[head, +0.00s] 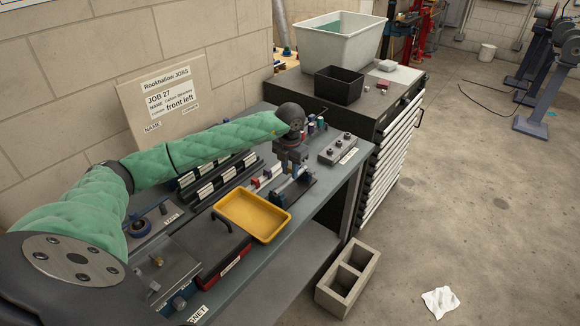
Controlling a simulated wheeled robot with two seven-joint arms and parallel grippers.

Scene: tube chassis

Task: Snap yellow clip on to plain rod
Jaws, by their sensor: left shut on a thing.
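My left gripper (292,168) reaches over the bench from the left, pointing down above a dark fixture (300,192) near the right end of the bench. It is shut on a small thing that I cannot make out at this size. Short pale and blue parts show in and beside the fixture under the fingers. I cannot tell which of them is the plain rod. I cannot pick out the yellow clip; the fingers may hide it. My right gripper is not in view.
A yellow tray (232,208) sits at the bench's front edge. Racks with white strips (205,185) lie behind it. A grey block with knobs (338,149) is right of the gripper. A dark toolbox (208,246) is at front left. A tool cabinet (392,150) stands beyond the bench.

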